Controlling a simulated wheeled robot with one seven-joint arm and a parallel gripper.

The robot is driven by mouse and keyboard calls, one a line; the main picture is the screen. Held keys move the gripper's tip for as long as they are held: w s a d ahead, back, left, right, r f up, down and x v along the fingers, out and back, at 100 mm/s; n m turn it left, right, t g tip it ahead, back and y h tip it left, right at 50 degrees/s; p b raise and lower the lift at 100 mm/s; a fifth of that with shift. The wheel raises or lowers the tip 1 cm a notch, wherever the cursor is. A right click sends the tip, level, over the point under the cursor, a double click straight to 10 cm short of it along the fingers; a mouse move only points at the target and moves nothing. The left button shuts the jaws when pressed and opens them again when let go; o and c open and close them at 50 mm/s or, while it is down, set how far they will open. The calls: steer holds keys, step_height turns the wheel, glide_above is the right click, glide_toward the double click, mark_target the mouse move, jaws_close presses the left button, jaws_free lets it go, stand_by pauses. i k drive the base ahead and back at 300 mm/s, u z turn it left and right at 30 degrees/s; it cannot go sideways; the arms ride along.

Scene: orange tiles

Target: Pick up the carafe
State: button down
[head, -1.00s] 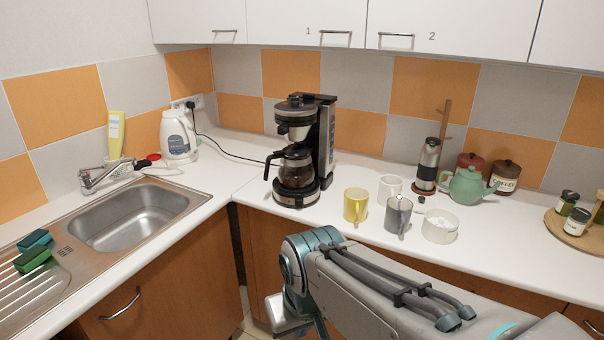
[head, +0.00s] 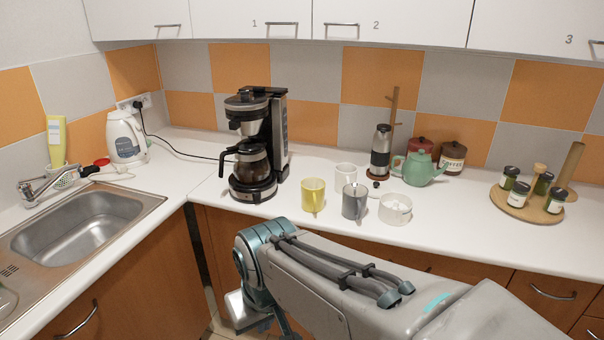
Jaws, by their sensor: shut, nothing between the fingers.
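The glass carafe (head: 253,168) sits in the black and steel coffee maker (head: 277,130) on the counter, left of centre in the head view. It is upright on the machine's round base, with dark contents and its black handle pointing left. My arm comes in from the lower right, and its bent joint is in front of the counter, below the coffee maker and apart from it. My gripper's fingers do not show in this view.
A yellow mug (head: 313,194), a grey mug (head: 354,201), a white mug (head: 345,174) and a white bowl (head: 395,208) stand right of the coffee maker. A white kettle (head: 126,137) and the sink (head: 80,230) are left. Counter left of the coffee maker is mostly clear.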

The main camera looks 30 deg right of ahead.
mark_target(251, 168)
steer(key=u, duration=0.05)
steer(key=k, duration=0.65)
steer(key=z, duration=0.75)
steer(key=i, duration=1.55)
steer(key=u, duration=0.85)
